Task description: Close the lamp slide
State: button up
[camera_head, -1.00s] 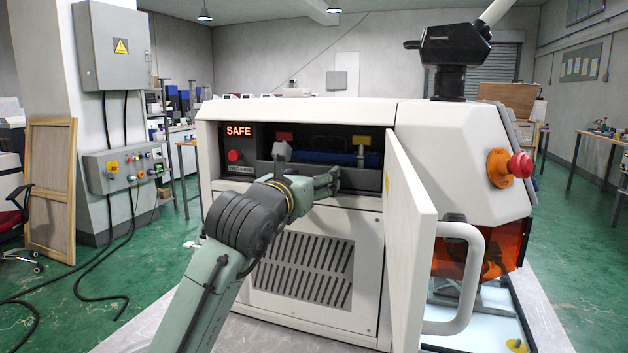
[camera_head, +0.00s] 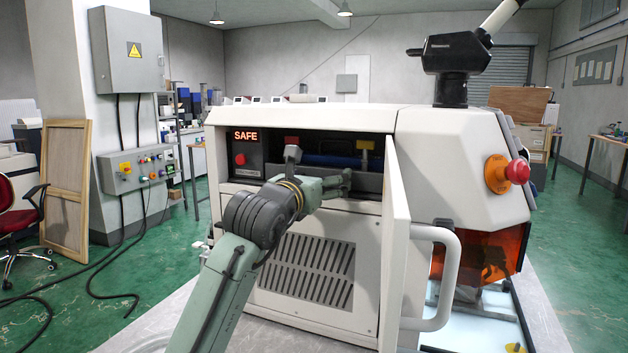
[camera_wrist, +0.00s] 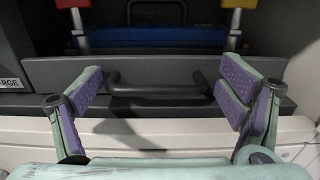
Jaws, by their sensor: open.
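The lamp slide shows in the wrist view as a grey front panel (camera_wrist: 215,72) with a dark bar handle (camera_wrist: 162,90). Behind the panel is a blue part (camera_wrist: 160,40) between two posts, one red-topped and one yellow-topped. In the head view the slide sits in the open bay of the white machine, partly hidden by my arm. My gripper (camera_wrist: 165,95) is open and empty, with one finger at each side of the handle; contact cannot be told. It also shows in the head view (camera_head: 346,184), at the bay opening.
A lit SAFE sign (camera_head: 246,136) and a red button (camera_head: 240,159) are at the bay's left. A red emergency knob (camera_head: 516,171) is on the machine's right side.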

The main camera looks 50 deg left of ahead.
jog(key=shift+f, duration=0.15)
jog(key=shift+s, duration=0.1)
jog(key=shift+s, duration=0.2)
jog(key=v, duration=1.1)
jog(key=shift+s+d, duration=0.15)
jog(key=shift+d, duration=0.1)
